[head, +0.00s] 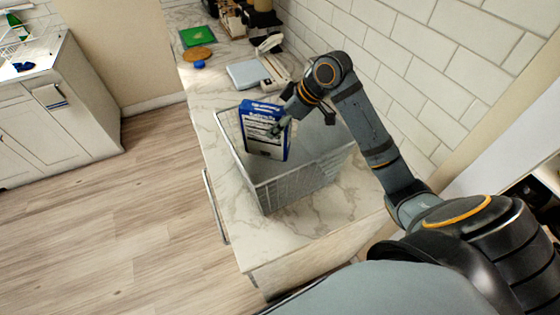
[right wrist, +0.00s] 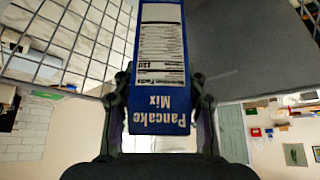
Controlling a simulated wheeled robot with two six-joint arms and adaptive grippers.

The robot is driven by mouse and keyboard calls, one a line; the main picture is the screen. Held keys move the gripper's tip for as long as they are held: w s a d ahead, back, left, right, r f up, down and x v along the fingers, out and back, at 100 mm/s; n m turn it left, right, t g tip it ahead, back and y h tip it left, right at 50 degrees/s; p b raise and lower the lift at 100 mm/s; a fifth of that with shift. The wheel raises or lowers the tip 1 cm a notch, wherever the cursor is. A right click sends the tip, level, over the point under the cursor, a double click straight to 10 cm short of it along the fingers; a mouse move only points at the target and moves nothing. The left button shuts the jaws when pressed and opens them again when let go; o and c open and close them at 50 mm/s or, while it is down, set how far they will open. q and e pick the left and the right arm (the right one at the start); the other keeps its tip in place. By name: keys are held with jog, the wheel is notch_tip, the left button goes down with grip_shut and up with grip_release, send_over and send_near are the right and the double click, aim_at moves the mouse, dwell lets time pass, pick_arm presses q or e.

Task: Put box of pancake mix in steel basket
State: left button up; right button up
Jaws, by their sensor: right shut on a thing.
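The blue and white box of pancake mix (head: 266,138) is held upright over the steel basket, with its lower part within the rim as seen in the head view. In the right wrist view the box (right wrist: 160,75) shows its "Pancake Mix" lettering between the fingers. My right gripper (head: 284,124) is shut on the box near its upper right side; its fingers also show in the right wrist view (right wrist: 160,110). The steel basket (head: 300,188) is a grey wire-mesh bin on the marble counter. Whether the box touches the basket floor I cannot tell. My left gripper is out of view.
The marble counter (head: 262,235) runs along a white tiled wall. Behind the basket are a grey flat item (head: 246,73), a telephone (head: 268,46), a round wooden board (head: 198,54) and a green board (head: 198,36). Open wooden floor (head: 110,220) lies to the left.

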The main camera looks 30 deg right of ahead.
aim_at(278, 144)
jog(key=f, duration=0.3)
jog(key=shift+s+f+p, duration=0.1)
jog(key=shift+s+p, duration=0.15)
jog(key=shift+p, duration=0.05)
jog(key=shift+w+f, duration=0.15)
jog(key=shift+f, duration=0.5)
notch_tip(278, 144, down, 3)
jog(key=shift+r+p, duration=0.2)
jog(key=shift+p, duration=0.25)
jog(key=shift+f, duration=0.45)
jog(key=o, duration=0.9)
jog(key=shift+o, duration=0.2)
